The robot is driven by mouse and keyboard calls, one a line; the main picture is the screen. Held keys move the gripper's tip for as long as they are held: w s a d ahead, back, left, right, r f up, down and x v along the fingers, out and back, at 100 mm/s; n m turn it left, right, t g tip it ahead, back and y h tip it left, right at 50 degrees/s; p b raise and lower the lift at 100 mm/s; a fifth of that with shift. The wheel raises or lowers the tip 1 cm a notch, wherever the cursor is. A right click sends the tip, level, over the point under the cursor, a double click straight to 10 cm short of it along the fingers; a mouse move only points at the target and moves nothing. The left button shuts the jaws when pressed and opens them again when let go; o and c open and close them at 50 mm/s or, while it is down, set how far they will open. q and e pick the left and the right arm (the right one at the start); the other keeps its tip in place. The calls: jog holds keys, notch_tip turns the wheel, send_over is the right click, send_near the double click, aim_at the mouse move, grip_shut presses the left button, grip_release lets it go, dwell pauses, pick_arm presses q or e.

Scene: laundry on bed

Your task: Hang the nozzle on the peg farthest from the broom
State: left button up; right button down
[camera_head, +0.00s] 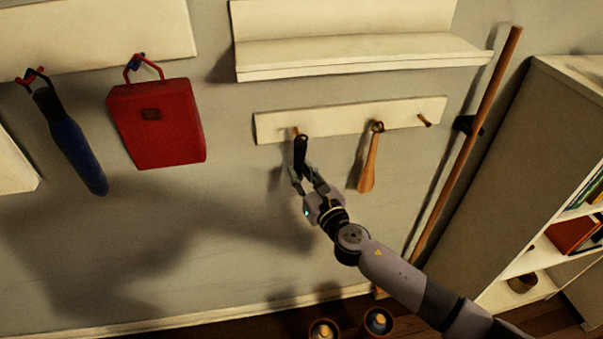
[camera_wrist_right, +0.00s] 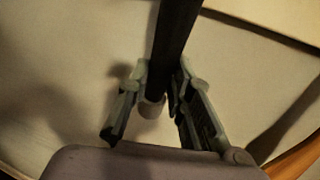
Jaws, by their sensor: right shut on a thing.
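The black nozzle (camera_head: 300,155) hangs upright just below the left peg (camera_head: 295,131) of the small white peg rail (camera_head: 340,122). My right gripper (camera_head: 306,180) is shut on its lower part. The nozzle's top is close to the peg; I cannot tell whether its loop is around it. In the right wrist view the dark nozzle (camera_wrist_right: 174,40) runs up from between the fingers. The broom (camera_head: 470,140), with a long wooden handle, leans at the right. The left peg is the farthest from it. My left gripper is not in view.
A wooden shoehorn-like tool (camera_head: 368,165) hangs on the middle peg (camera_head: 377,126). The right peg (camera_head: 424,120) is bare. A white shelf (camera_head: 360,52) juts out above the rail. A red case (camera_head: 157,124) and a blue-handled tool (camera_head: 75,150) hang at the left.

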jog(key=shift+f, duration=0.1)
jog(key=c, duration=1.3)
grip_release()
jog(key=shift+c, duration=0.2)
jog(key=shift+s, duration=0.1)
